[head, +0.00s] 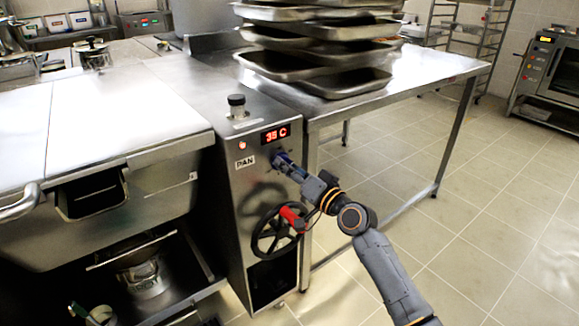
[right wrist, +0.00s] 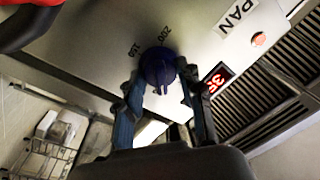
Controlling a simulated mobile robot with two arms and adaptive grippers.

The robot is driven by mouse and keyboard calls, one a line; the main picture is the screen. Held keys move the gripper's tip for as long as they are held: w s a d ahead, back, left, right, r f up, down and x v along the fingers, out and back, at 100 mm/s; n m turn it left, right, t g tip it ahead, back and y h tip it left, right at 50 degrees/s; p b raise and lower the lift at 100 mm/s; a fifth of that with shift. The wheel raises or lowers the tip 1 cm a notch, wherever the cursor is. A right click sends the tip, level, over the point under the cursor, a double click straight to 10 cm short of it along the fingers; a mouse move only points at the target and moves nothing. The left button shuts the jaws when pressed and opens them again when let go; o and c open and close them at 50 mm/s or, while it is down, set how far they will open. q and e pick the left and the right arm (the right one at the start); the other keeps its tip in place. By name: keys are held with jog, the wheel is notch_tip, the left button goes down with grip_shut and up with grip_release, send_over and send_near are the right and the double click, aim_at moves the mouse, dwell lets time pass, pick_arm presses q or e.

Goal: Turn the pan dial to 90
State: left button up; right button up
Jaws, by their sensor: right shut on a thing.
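The display reads 35 C. It also shows upside down in the right wrist view (right wrist: 217,80). My left gripper is not in view.
A black handwheel with a red handle (head: 292,218) sits below my right gripper. A PAN label (head: 245,162) is left of the dial. The large pan's lid (head: 120,110) is at left. A steel table (head: 425,75) with stacked trays (head: 320,82) stands behind. Floor at right is clear.

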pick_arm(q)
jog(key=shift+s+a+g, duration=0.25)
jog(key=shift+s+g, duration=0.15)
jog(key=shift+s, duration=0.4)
pick_arm(e)
jog(key=shift+m, duration=1.1)
jog(key=o, duration=1.2)
jog(key=shift+c, duration=0.2)
jog(key=shift+d, duration=0.1)
